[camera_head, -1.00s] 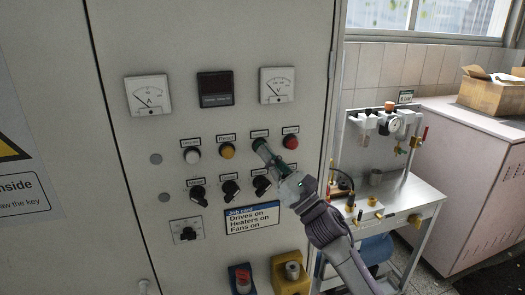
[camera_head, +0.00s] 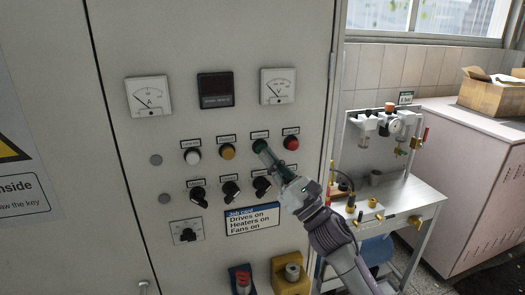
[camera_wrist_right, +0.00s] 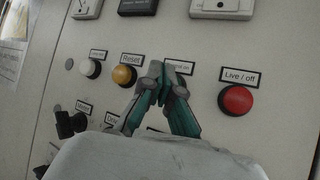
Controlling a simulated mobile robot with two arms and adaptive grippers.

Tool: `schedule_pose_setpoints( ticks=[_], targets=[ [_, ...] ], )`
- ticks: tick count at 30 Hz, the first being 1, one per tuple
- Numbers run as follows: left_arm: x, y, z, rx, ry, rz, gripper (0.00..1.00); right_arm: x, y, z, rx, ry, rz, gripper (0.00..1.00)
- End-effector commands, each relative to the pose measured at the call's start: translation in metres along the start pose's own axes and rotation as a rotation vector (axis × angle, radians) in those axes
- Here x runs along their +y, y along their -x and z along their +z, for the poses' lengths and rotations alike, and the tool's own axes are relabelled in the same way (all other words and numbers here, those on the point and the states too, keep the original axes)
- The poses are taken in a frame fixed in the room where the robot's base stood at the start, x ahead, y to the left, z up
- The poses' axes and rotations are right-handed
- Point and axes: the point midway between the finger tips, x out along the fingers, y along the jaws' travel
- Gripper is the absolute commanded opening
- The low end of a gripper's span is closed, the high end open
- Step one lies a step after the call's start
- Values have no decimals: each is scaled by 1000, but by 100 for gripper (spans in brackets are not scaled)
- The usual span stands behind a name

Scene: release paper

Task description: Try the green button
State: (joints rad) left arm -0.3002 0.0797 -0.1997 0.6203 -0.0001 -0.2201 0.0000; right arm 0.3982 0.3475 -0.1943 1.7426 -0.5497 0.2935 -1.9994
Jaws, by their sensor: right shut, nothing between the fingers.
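My right gripper (camera_head: 261,148) is shut and empty, with its teal fingertips at the grey panel below the label over the green button's place. In the right wrist view the closed fingertips (camera_wrist_right: 160,82) stand between the yellow button and the red button, in front of a partly covered label (camera_wrist_right: 179,67). The green button itself is hidden behind the fingers or cannot be told from their teal colour. I cannot tell whether the tips touch it. My left gripper is not in view.
White (camera_head: 193,156), yellow (camera_head: 227,151) and red (camera_head: 291,142) buttons share the row. Black selector knobs (camera_head: 231,187) sit below, near the fingers. Two meters and a dark display (camera_head: 216,90) are above. A metal bench (camera_head: 400,200) stands to the right.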

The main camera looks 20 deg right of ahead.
Motion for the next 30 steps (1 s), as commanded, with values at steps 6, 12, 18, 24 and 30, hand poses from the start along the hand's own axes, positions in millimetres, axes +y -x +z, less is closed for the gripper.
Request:
schedule_pose_setpoints(
  ticks=[6, 12, 18, 24, 30],
  targets=[
    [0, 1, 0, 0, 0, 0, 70, 7, 9, 6, 1, 1, 0, 0],
    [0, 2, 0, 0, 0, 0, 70, 17, 23, 16, 1, 0, 1, 0],
    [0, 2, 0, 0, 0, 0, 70, 24, 34, 24, 1, 1, 0, 0],
    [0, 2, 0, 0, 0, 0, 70, 25, 35, 26, 0, 1, 0, 0],
    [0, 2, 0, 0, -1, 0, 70, 25, 35, 25, 0, 0, 0, 0]
  ],
)
